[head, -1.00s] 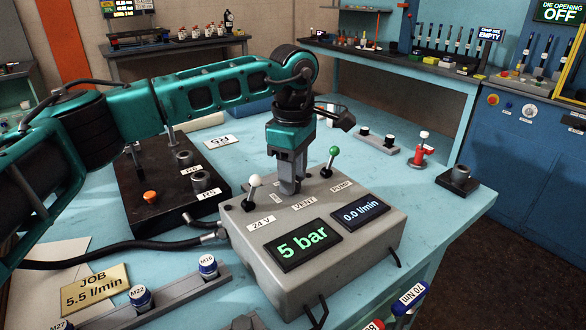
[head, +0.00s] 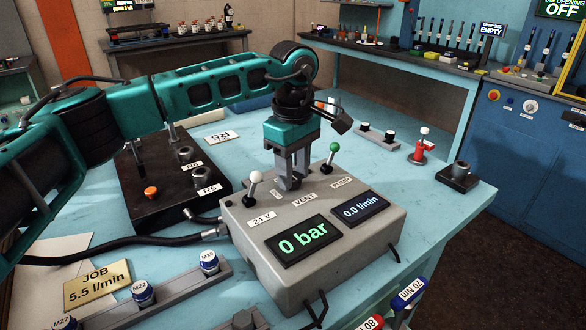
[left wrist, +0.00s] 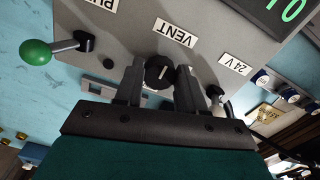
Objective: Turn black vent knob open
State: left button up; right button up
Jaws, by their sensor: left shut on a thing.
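The black vent knob (left wrist: 160,72) sits on the grey control box (head: 345,272), behind the VENT label (left wrist: 173,32). My left gripper (head: 289,184) reaches down onto the box top with its fingers on either side of the knob, shut on it. In the left wrist view the fingers (left wrist: 160,88) flank the knob, and its white mark runs roughly toward the VENT label. In the head view the fingers hide the knob. The pressure display (head: 303,241) reads 0 bar and the flow display (head: 364,209) reads 0.0 l/min. My right gripper is not in view.
A white-tipped lever (head: 253,186) by the 24 V label stands left of the gripper. A green-tipped lever (head: 330,156) by the PUMP label stands right. A black block with fittings (head: 160,205) and hoses lie to the left. The blue table (head: 400,175) has free room behind the box.

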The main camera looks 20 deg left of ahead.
pick_arm(q)
jog(key=o, duration=1.1)
jog(key=shift+c, duration=0.2)
jog(key=shift+r, duration=0.15)
notch_tip(320, 180, up, 13)
jog(key=shift+s+f, duration=0.1)
jog(key=shift+f, duration=0.1)
